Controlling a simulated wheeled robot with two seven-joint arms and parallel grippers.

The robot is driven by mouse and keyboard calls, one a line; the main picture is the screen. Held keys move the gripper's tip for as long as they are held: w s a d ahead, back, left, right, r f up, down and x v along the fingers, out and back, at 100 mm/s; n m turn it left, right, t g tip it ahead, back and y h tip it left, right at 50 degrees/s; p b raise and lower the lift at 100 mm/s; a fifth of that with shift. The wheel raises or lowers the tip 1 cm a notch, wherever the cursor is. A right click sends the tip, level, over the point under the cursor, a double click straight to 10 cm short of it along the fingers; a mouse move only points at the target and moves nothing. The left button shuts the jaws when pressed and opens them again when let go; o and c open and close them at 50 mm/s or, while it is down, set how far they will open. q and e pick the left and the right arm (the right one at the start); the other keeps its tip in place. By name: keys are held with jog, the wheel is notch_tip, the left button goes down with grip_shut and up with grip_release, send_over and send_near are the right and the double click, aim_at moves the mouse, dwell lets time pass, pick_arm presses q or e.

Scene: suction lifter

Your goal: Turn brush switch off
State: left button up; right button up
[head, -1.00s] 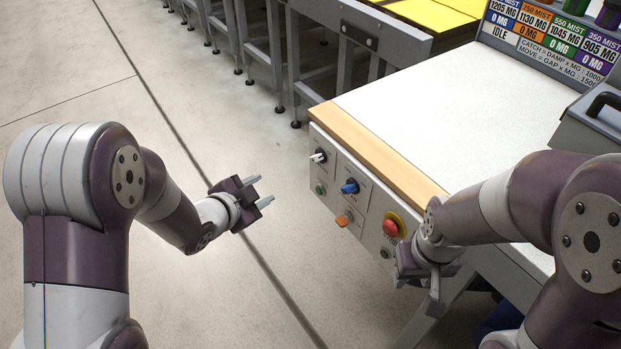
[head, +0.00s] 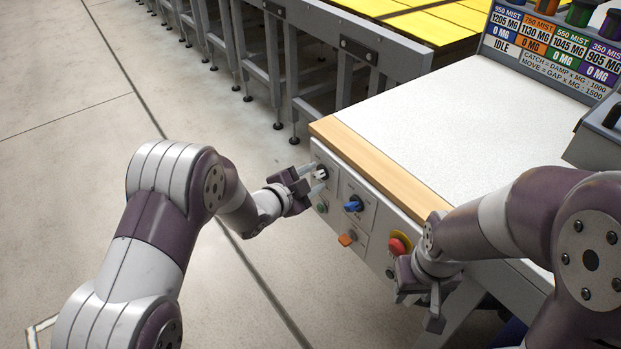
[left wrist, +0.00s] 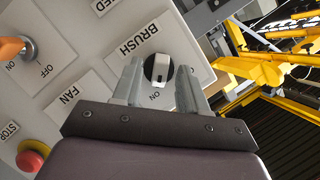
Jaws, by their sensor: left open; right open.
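The brush switch is a white knob on a black round base, on the grey control panel (head: 376,222) at the table's side. In the left wrist view the knob (left wrist: 157,70) sits between my left fingers, under the BRUSH label (left wrist: 138,41); the word ON shows by it, and its OFF mark is hidden. My left gripper (head: 313,180) is open at the knob, one finger on each side; I cannot tell if they touch it. It also shows in the left wrist view (left wrist: 158,85). My right gripper (head: 416,300) is by the panel's right end, its fingers partly hidden.
A blue knob (head: 353,204), an orange switch (head: 346,240), a green button (head: 322,207) and a red stop button (head: 398,245) share the panel. A wooden edge (head: 370,165) runs above it. A display board (head: 555,42) stands at the back right.

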pick_arm(q)
grip_shut()
